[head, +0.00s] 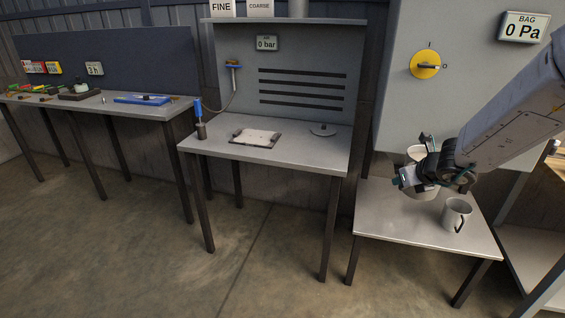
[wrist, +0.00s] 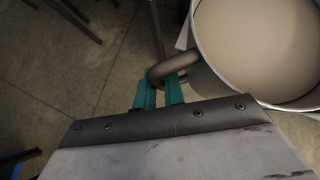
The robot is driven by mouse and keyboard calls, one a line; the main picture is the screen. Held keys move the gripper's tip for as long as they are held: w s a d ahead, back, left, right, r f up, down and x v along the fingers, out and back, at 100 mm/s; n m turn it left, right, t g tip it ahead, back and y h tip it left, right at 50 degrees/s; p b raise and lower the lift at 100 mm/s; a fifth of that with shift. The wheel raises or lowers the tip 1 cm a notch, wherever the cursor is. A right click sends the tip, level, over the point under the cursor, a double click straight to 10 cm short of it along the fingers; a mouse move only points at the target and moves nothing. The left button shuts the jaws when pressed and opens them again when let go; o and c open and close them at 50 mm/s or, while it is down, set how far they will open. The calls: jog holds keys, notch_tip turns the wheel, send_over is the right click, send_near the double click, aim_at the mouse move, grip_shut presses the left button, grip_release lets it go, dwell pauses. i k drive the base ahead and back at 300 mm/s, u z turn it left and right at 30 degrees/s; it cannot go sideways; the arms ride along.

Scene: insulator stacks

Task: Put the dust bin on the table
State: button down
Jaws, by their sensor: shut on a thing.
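My gripper (head: 402,180) is at the right, over the low grey table (head: 385,232), with its teal fingers shut on a handle. In the wrist view the fingers (wrist: 160,92) close on the curved grey handle of a round, pale dust bin (wrist: 197,72). The bin's inside shows an even beige surface. A grey mug-like container (head: 456,213) with a handle stands upright on that table.
A grey cabinet with a yellow knob (head: 425,64) and a BAG 0 Pa display (head: 524,27) rises behind the table. A middle bench (head: 210,146) holds a tray (head: 256,138). A long bench (head: 150,108) stands left. Floor in front is clear.

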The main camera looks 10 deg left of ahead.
aim_at(319, 154)
jog(key=z, duration=0.2)
jog(key=k, duration=0.2)
jog(key=u, duration=1.6)
jog(key=i, duration=1.75)
jog(key=z, duration=1.15)
jog(key=i, duration=0.6)
jog(key=z, duration=0.6)
